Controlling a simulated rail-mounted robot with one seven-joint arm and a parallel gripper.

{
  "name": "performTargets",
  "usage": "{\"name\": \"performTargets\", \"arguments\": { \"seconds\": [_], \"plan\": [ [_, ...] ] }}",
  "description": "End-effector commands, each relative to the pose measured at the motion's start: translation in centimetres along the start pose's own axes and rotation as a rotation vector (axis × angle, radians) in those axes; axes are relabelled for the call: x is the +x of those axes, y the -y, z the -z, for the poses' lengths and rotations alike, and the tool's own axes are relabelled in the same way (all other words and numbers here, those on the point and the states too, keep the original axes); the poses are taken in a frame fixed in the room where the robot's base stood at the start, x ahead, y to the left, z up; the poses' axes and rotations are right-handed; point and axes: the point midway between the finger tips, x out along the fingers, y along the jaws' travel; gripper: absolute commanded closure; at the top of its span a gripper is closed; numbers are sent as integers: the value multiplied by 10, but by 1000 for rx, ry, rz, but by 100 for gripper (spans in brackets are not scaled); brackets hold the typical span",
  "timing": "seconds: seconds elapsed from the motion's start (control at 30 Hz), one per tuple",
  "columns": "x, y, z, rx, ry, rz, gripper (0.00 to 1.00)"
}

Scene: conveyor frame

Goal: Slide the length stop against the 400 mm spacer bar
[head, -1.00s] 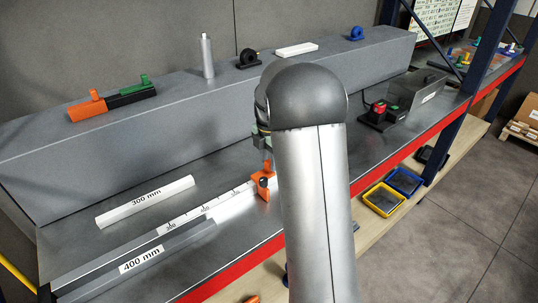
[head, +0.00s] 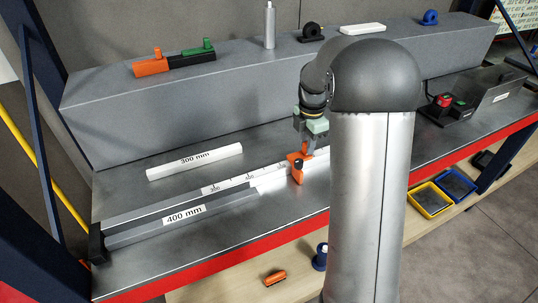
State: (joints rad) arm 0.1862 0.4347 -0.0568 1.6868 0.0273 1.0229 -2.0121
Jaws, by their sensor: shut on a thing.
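The orange length stop (head: 297,171) sits on the scale rail (head: 230,182), at the right part of the numbered strip. My gripper (head: 306,148) is shut on the stop's upper part, reaching down from above; its fingers are small and partly hidden in the view. The grey 400 mm spacer bar (head: 215,205) lies along the front of the rail, with its left end near a dark end block (head: 96,243). A gap shows between the bar's right end and the stop. My arm hides the rail farther right.
A white 300 mm bar (head: 195,161) lies behind the rail. A long grey block (head: 270,100) bears several parts. Yellow (head: 430,210) and blue trays are on the lower shelf.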

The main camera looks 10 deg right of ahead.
Motion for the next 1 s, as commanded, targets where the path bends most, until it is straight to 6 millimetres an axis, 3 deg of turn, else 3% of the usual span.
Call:
{"name": "performTargets", "arguments": {
  "seconds": [1.0],
  "plan": [
    [-4,-3,73,-4,2,-12,98]
  ]
}}
